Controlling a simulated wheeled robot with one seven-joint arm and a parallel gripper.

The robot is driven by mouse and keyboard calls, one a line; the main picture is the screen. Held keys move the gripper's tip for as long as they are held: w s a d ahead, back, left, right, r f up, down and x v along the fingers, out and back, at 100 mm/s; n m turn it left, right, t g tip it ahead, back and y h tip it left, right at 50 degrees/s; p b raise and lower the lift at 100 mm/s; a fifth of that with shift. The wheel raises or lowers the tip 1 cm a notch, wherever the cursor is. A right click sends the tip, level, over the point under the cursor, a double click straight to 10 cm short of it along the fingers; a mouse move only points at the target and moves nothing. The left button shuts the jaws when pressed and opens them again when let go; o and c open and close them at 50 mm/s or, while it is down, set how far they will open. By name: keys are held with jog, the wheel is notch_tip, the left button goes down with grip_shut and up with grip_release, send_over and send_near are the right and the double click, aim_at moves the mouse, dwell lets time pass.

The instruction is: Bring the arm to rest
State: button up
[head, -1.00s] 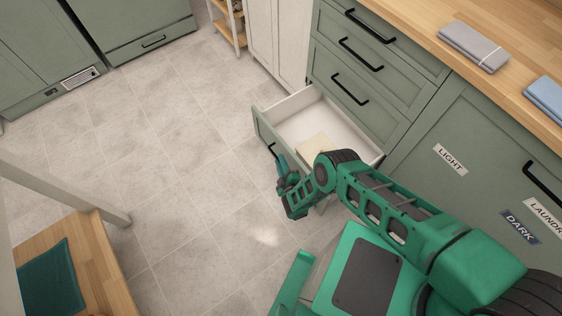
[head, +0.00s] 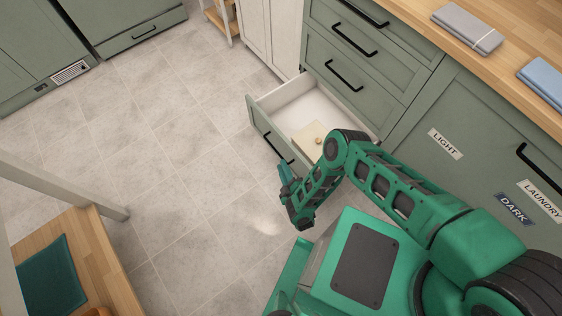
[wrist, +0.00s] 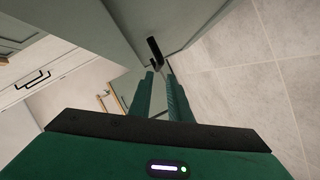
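My green arm reaches toward the open bottom drawer and bends down at the elbow. My gripper (head: 284,172) hangs just outside the drawer front (head: 268,130), below and apart from its black handle (head: 278,148). In the wrist view, my gripper's two green fingers (wrist: 160,76) stand apart with an empty gap between them. A dark handle (wrist: 155,50) shows just beyond the fingertips.
The pulled-out drawer holds a pale wooden box with a knob (head: 318,141). A grey towel (head: 467,27) and a blue towel (head: 546,82) lie on the wooden counter (head: 420,12). A wooden bench (head: 105,262) stands lower left. The tiled floor (head: 170,150) is clear.

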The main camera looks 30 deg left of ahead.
jog(key=shift+s+d, duration=0.15)
jog(key=shift+s, duration=0.05)
jog(key=shift+r, duration=0.1)
dwell(0.4)
